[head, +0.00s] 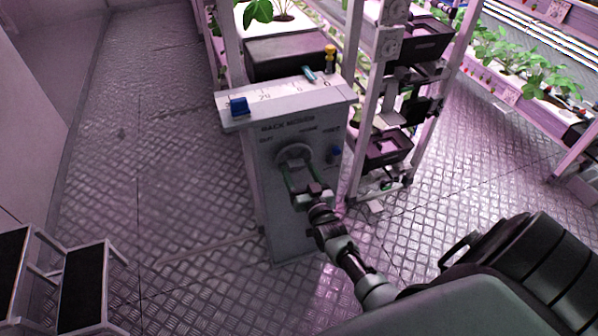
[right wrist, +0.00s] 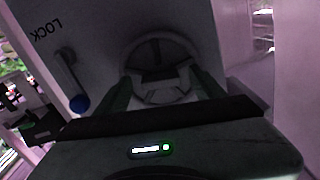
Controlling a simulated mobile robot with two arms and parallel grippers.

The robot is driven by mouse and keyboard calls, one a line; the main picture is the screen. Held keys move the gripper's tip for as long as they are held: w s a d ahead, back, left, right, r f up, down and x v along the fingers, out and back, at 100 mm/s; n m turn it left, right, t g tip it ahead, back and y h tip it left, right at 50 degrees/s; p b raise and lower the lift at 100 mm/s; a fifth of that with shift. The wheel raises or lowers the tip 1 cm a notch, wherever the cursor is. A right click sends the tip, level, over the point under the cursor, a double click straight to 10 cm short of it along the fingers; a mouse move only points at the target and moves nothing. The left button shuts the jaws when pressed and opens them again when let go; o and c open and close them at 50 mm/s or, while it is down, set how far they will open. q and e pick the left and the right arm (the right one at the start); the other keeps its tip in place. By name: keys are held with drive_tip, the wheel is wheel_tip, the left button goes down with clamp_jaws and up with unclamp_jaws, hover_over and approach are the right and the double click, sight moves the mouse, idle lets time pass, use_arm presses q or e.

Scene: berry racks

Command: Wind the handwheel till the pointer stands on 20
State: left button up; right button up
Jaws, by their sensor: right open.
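The grey handwheel (head: 295,155) is on the front of a grey cabinet (head: 285,215). It also shows in the right wrist view (right wrist: 163,50), rim facing me. My right gripper (head: 300,174) is open in front of the wheel. Its two green fingers (right wrist: 163,88) point at the wheel's lower part, one to each side; I cannot tell whether they touch it. A white scale (head: 292,92) runs along the cabinet's sloping top, its figures too small to read surely. A blue block (head: 239,106), perhaps the pointer, sits at the scale's left end. My left gripper is out of view.
A lever with a blue knob (right wrist: 78,104) is beside the wheel under the word LOCK; the knob also shows in the head view (head: 336,151). Plant racks (head: 355,100) stand behind and right. A step stool (head: 83,285) is at lower left.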

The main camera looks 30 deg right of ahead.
drive_tip(key=v, duration=0.7)
drive_tip(key=shift+s, duration=0.2)
drive_tip(key=shift+a, duration=0.1)
drive_tip(key=c, duration=0.3)
drive_tip(key=shift+m, duration=0.3)
drive_tip(key=c, duration=0.5)
drive_tip(key=w+m+b, duration=0.2)
drive_tip(key=m, duration=0.3)
drive_tip(key=w+d+m+b, duration=0.1)
drive_tip(key=w+m+b, duration=0.1)
drive_tip(key=m, duration=0.4)
drive_tip(key=w+d+m+b, duration=0.1)
drive_tip(key=w+m+b, duration=0.1)
drive_tip(key=w+m, duration=0.2)
drive_tip(key=shift+w+d+r+m, duration=0.1)
drive_tip(key=shift+w+m, duration=0.05)
drive_tip(key=shift+m, duration=0.45)
drive_tip(key=shift+w+r+m, duration=0.1)
drive_tip(key=shift+m, duration=0.5)
